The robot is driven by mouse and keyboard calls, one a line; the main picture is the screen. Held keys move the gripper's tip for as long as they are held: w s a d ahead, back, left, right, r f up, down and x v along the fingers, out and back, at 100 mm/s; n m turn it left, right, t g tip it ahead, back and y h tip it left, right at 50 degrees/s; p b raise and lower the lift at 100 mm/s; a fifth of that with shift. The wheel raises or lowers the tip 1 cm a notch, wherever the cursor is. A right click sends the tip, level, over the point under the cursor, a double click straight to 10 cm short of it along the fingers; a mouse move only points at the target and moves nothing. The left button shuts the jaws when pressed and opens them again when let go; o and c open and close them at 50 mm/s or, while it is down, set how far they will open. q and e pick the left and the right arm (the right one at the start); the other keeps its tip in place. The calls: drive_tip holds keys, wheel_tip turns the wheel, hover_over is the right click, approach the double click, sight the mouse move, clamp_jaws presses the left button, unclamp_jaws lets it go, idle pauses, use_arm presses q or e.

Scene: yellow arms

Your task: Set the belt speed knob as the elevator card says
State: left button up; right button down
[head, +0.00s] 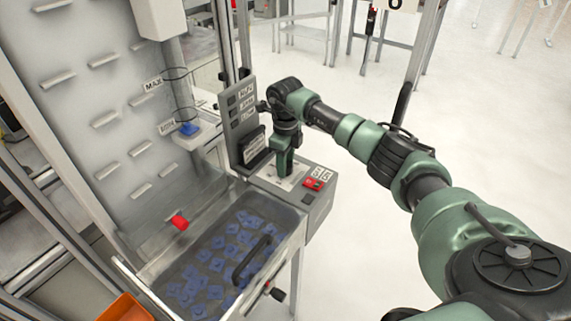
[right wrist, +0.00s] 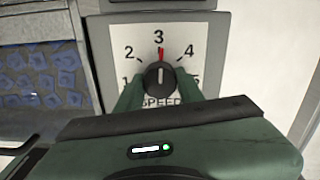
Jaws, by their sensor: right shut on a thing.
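The belt speed knob (right wrist: 159,76) is a dark round knob on a white dial plate (right wrist: 125,40) marked with numbers and SPEED. Its red pointer stands at the 3. My right gripper (right wrist: 159,90) is shut on the knob, one green finger on each side. In the head view my right gripper (head: 284,172) reaches down onto the control box and hides the knob. A grey upright panel (head: 232,125) with small labels stands behind the box. I cannot read its labels, nor tell which is the elevator card. My left gripper is not in view.
A red switch block (head: 314,184) sits on the box, right of my gripper. A hopper (head: 303,222) with blue parts stands at the front, below a steep cleated conveyor (head: 85,100). MAX (head: 153,84) and lower tags hang beside it. Open floor lies right.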

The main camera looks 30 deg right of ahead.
drive_tip(key=m, duration=0.8)
drive_tip(key=shift+m, duration=0.4)
idle(0.5)
drive_tip(key=c, duration=0.9)
unclamp_jaws()
drive_tip(key=shift+r, duration=0.1)
wheel_tip(320, 180, up, 8)
drive_tip(key=shift+f+b, duration=0.15)
drive_tip(key=shift+b, duration=1.05)
